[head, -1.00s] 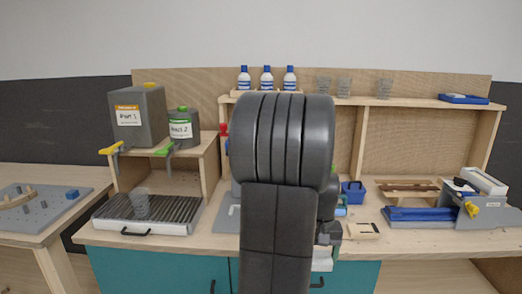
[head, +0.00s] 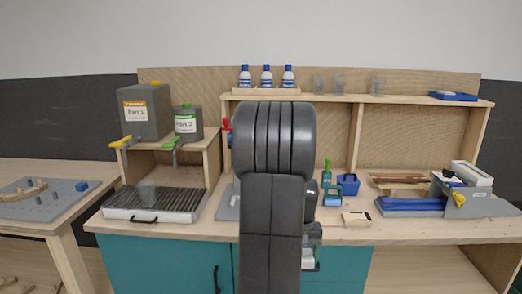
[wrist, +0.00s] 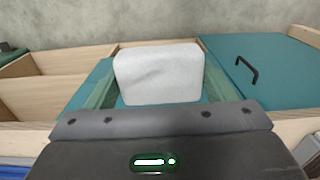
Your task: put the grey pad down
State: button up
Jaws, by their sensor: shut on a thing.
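The grey pad (wrist: 158,75) is a pale, block-like piece with rounded corners and a slight crease. In the wrist view it sits between the green fingers of my gripper (wrist: 158,88), which is shut on it. Teal cabinet doors and wood edges show behind it, and no surface is seen touching it. In the head view my arm hides most of my gripper (head: 310,256). Only a small pale and green part shows right of the arm, in front of the teal cabinet and below the bench top.
The wooden bench top (head: 400,230) carries a ridged tray (head: 155,203), a blue basket (head: 348,184), a green bottle (head: 326,172), a small wooden block (head: 357,218) and a blue-and-grey fixture (head: 412,205). Grey canisters (head: 145,112) stand on the left shelf. A side table (head: 50,225) stands at left.

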jog(key=w+a+f, duration=0.7)
jog(key=a+f, duration=0.4)
jog(key=s+f, duration=0.4)
jog(key=f, duration=0.2)
jog(key=shift+s, duration=0.15)
jog(key=shift+a, duration=0.1)
